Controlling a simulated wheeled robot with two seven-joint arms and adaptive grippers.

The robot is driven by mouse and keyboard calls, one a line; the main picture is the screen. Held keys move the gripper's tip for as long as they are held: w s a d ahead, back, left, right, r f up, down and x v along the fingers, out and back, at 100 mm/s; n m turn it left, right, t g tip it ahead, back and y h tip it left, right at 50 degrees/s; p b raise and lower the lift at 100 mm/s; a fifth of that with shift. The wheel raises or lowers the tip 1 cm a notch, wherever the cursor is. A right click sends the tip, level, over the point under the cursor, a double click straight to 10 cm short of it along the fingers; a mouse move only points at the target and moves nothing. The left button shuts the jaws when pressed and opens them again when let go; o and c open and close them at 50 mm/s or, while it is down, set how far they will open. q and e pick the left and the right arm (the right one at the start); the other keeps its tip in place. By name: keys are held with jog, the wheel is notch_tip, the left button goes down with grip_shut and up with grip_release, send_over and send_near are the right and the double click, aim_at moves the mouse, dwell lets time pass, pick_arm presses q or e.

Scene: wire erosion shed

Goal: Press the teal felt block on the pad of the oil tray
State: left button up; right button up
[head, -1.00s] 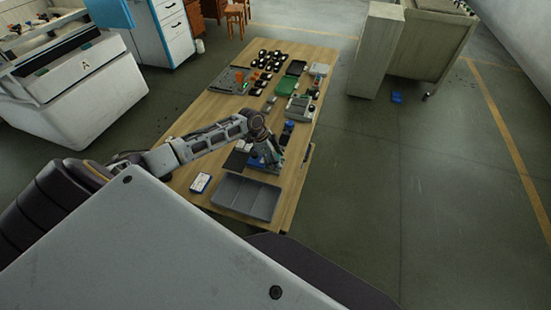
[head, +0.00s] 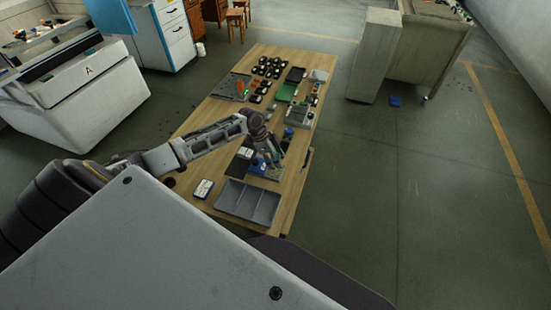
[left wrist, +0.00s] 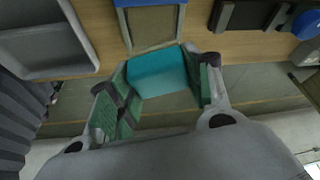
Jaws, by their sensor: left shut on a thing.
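The teal felt block (left wrist: 158,72) is held between the green-padded fingers of my left gripper (left wrist: 165,66) in the left wrist view. The gripper is shut on it. Beyond the block, at the top of that view, lies a framed grey piece (left wrist: 150,26) on the wood; it looks like the oil tray with its pad, partly cut off by the picture edge. The block's far edge overlaps its near edge in the picture; I cannot tell whether they touch. In the head view my left gripper (head: 277,161) is low over the table's right side, and the block is too small to make out.
A grey divided tray (head: 233,193) stands at the table's near end, with a white-and-blue box (head: 203,188) to its left. Several parts crowd the table's far half.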

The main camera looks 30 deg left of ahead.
pick_arm(q)
jog(key=shift+r+p, duration=0.35)
jog(key=shift+r, duration=0.2)
